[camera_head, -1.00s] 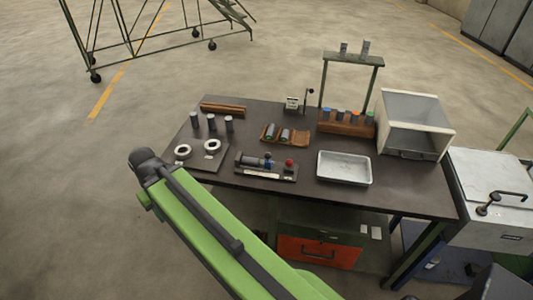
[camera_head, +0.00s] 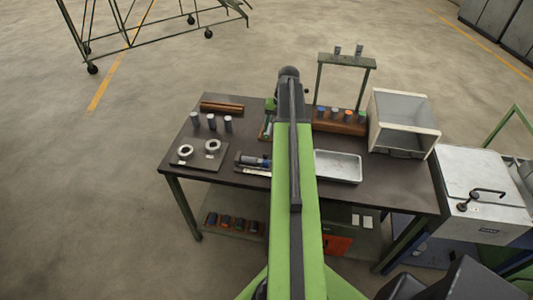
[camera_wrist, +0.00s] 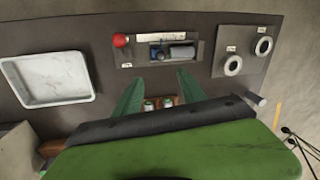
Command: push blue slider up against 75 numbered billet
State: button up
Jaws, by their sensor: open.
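The measuring fixture (camera_wrist: 203,52) lies on the table beyond my fingertips in the wrist view. A grey billet (camera_wrist: 182,52) lies in its channel; its number is not readable. The small dark-blue slider (camera_wrist: 160,57) is just left of the billet, close to it; I cannot tell whether they touch. A red knob (camera_wrist: 121,40) is at the fixture's left end. In the head view my arm covers the fixture's right part, and the billet (camera_head: 252,160) shows left of it. My gripper (camera_wrist: 159,88) is open and empty, with green fingers spread apart short of the fixture.
A white tray (camera_wrist: 50,78) is left of the fixture in the wrist view. A plate with two rings (camera_wrist: 233,65) is on the right. Two billets in a wooden holder (camera_wrist: 167,102) show between the fingers. An open bin (camera_head: 402,117) and a billet rack (camera_head: 340,122) stand at the table's right.

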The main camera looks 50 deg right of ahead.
aim_at(266, 154)
jog(key=w+f+b, duration=0.1)
jog(key=f+b, duration=0.4)
jog(key=a+f+b, duration=0.1)
jog(key=f+b, duration=0.5)
jog(key=w+a+f+b, duration=0.1)
jog(key=f+b, duration=0.5)
jog(key=shift+w+a+f, duration=0.15)
jog(key=shift+w+a, duration=0.05)
jog(key=shift+w, duration=0.1)
grip_shut()
dwell(0.6)
